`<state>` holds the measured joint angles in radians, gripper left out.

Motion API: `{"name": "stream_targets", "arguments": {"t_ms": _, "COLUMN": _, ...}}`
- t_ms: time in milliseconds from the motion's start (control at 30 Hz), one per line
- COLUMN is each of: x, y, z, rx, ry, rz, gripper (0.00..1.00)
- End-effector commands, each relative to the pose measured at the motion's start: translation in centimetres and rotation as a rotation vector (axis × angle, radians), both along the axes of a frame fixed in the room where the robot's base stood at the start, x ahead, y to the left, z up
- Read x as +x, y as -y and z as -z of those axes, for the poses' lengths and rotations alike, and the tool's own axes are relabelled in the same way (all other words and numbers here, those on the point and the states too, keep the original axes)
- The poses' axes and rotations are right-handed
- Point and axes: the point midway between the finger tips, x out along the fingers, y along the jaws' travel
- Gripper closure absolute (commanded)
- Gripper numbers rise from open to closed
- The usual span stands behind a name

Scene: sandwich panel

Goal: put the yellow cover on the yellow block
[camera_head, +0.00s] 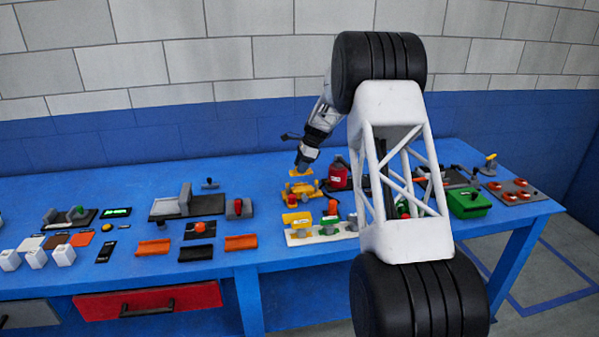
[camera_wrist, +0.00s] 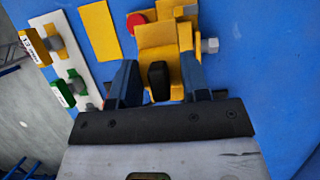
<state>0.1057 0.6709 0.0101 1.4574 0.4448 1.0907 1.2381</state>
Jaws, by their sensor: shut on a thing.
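My gripper (camera_head: 302,165) hangs over the yellow block (camera_head: 301,190) at the middle of the table. It is shut on the yellow cover (camera_head: 300,174), which shows as a small yellow piece at the fingertips. In the wrist view my gripper (camera_wrist: 160,85) has a dark knob between its two fingers, with the yellow cover (camera_wrist: 158,58) just beyond them. A red round part and a grey bolt (camera_wrist: 211,45) show beside the yellow parts. The cover hides much of the block there. I cannot tell whether cover and block touch.
A white strip (camera_head: 318,237) with yellow and green parts lies in front of the block. A red container (camera_head: 338,175) stands close on the right. A yellow plate (camera_wrist: 100,30) lies to the left in the wrist view. Blue table is bare behind the block.

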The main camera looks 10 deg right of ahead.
Motion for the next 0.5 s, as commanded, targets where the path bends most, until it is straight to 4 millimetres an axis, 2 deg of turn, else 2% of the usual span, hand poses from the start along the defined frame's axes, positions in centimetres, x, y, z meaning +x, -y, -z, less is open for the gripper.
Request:
{"name": "stream_targets", "arguments": {"t_ms": 200, "x": 1.9, "y": 0.7, "z": -0.1, "rx": -0.001, "ry": -0.001, "rz": 0.000, "gripper": 0.85}}
{"name": "stream_targets", "arguments": {"t_ms": 500, "x": 2.8, "y": 1.1, "z": -0.3, "rx": -0.001, "ry": 0.001, "rz": 0.000, "gripper": 0.85}}
